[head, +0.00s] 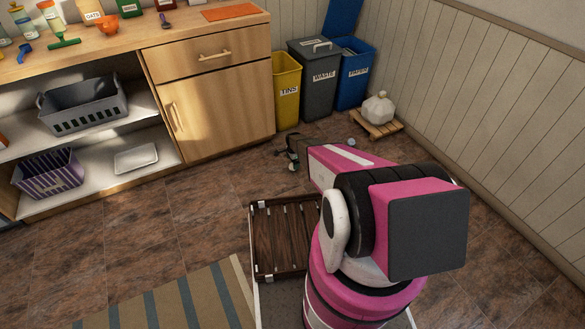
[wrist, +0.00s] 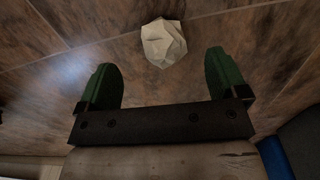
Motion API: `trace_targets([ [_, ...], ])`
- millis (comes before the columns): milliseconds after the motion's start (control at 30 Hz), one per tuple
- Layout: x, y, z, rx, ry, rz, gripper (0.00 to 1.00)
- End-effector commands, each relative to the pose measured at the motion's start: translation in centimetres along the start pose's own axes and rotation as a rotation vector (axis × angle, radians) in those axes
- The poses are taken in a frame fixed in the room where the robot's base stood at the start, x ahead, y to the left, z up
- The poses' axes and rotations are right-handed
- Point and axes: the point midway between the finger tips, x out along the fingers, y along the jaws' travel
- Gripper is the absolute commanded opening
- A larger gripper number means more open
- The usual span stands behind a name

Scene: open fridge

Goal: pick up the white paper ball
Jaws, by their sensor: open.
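The white paper ball (wrist: 163,43), crumpled and faceted, lies on the brown tiled floor in the wrist view. It shows just beyond the fingertips, roughly centred between them. My gripper (wrist: 162,75) is open, its two green fingers spread wide with nothing held between them. In the head view my gripper (head: 291,154) is low over the floor in front of the bins. I cannot clearly make out the ball in the head view.
The yellow bin (head: 287,90), grey bin (head: 312,85) and blue bin (head: 355,75) stand behind my gripper. A white bag-like object (head: 378,108) sits on a small wooden pallet (head: 376,130) by the wall. A wooden cabinet (head: 212,105) is to the left.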

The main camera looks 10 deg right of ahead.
Motion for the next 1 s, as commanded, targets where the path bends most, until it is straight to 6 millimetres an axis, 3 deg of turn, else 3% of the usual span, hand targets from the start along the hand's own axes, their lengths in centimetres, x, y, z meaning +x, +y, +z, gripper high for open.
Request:
trace_targets([
  [333, 4.4, -0.7, -0.6, -0.001, 0.0, 0.001, 0.92],
  [600, 4.8, -0.5, -0.5, -0.001, 0.0, 0.0, 0.92],
  [633, 4.8, -0.5, -0.5, -0.001, 0.0, 0.0, 0.85],
  [767, 4.8, -0.5, -0.5, -0.001, 0.0, 0.0, 0.43],
  [800, 4.8, -0.5, -0.5, -0.001, 0.0, 0.0, 0.39],
  [1000, 4.8, -0.5, -0.5, -0.001, 0.0, 0.0, 0.39],
])
